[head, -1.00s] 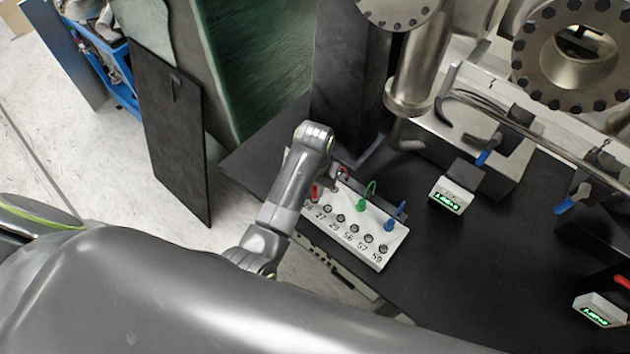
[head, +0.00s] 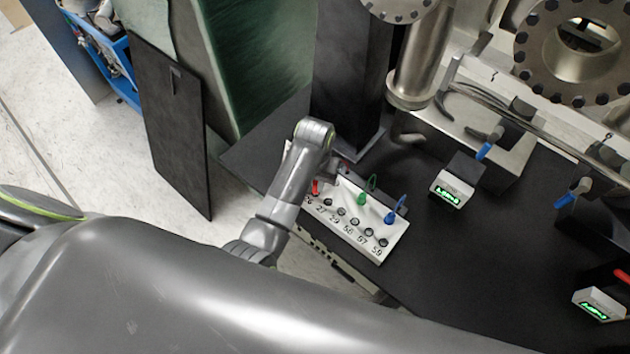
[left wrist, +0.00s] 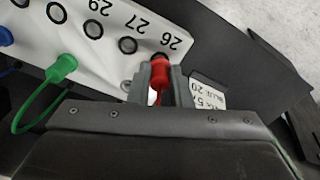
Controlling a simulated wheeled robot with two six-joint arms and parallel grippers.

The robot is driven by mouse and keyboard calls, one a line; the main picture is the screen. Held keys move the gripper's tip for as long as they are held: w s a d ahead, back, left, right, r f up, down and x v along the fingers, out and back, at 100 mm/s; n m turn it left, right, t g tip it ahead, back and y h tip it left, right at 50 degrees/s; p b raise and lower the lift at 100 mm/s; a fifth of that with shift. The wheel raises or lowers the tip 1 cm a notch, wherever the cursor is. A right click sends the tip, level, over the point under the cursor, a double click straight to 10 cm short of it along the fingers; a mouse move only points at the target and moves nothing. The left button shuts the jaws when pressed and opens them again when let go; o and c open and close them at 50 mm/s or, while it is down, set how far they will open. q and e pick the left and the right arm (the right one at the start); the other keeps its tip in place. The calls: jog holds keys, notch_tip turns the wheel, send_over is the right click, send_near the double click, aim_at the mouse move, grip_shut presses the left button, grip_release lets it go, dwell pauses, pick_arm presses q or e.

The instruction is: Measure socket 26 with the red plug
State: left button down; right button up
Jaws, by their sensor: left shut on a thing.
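The white socket panel (head: 377,248) stands on the black table, with a row of numbered sockets. My left gripper (left wrist: 160,88) is shut on the red plug (left wrist: 160,72), one finger on each side. The red plug's front end is at socket 26, beside the label 26, and covers most of that socket; how deep it sits I cannot tell. In the head view a bit of the red plug (head: 315,187) shows below my left gripper (head: 322,172), which my wrist partly hides. My right gripper is not in view.
A green plug (head: 362,199) with a cord loop and a blue plug (head: 391,217) stand on the panel. Two white boxes with green displays (head: 451,190) (head: 598,304) lie to the right. A dark pillar and metal piping rise behind. Black table between is clear.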

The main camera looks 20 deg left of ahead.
pick_arm(q)
jog(key=shift+f+b, duration=0.4)
jog(key=shift+f, duration=0.45)
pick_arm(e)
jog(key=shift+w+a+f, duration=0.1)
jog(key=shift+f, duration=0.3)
pick_arm(q)
jog(key=c, duration=1.3)
grip_release()
jog(key=shift+o, duration=0.2)
jog(key=shift+r, duration=0.1)
